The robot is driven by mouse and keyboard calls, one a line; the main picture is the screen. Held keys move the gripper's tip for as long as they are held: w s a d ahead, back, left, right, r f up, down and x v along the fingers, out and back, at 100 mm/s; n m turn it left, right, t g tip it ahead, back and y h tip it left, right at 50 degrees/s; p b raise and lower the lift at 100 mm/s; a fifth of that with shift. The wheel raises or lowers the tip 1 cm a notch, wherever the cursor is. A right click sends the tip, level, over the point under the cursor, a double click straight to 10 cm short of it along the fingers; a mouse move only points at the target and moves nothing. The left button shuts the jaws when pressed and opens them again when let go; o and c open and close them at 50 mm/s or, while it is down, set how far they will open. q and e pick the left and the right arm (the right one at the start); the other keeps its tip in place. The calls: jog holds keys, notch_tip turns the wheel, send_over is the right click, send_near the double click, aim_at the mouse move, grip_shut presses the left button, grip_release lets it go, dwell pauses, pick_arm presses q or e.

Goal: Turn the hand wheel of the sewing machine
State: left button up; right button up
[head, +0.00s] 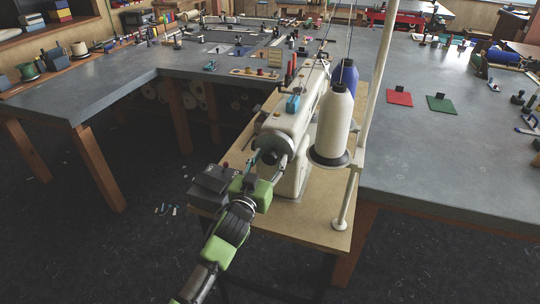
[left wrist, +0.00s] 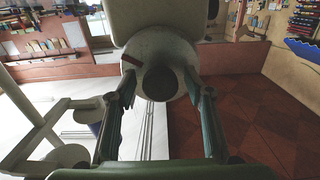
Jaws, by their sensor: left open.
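The sewing machine (head: 290,123) is cream-white and stands on a wooden board in the middle of the head view. Its round hand wheel (head: 277,141) is on the end facing me. In the left wrist view the pale wheel (left wrist: 150,43), with a dark round centre, is straight ahead. My left gripper (head: 268,157) is at the wheel, partly hiding it. In the left wrist view its open fingers (left wrist: 160,85) point at the wheel, one to each side of its lower part. Contact cannot be told. My right gripper is in neither view.
A white thread cone (head: 334,122) and a blue one (head: 346,76) stand right of the machine, beside a pale upright pole (head: 371,110). Grey tables (head: 440,150) with small tools lie around. Dark floor (head: 110,240) is open at the left.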

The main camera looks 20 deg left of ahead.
pick_arm(q)
jog(key=shift+w, duration=0.45)
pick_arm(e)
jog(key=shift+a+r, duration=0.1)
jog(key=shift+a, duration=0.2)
pick_arm(q)
jog(key=c, duration=1.1)
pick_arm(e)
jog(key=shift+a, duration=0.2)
pick_arm(q)
jog(key=shift+m, duration=0.3)
